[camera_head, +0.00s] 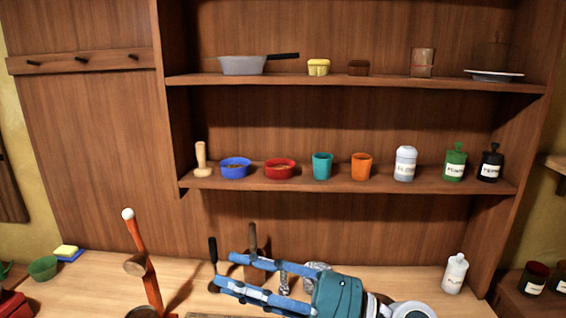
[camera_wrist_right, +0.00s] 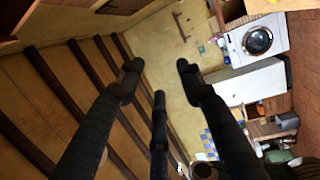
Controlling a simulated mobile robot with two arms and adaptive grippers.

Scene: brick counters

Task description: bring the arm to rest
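My right gripper (camera_head: 226,269) reaches in from the lower right of the head view, above the counter, with its blue fingers pointing left. The fingers are spread apart with nothing held between them. In the right wrist view its dark fingers (camera_wrist_right: 157,72) are also apart and empty. My left gripper is in neither view.
The wooden counter (camera_head: 350,277) holds an orange lever with a white knob (camera_head: 136,235), dark-handled utensils (camera_head: 213,250) behind the fingers and a white bottle (camera_head: 455,274). Shelves above hold a pan (camera_head: 242,65), bowls (camera_head: 235,168), cups (camera_head: 322,166) and bottles (camera_head: 405,164).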

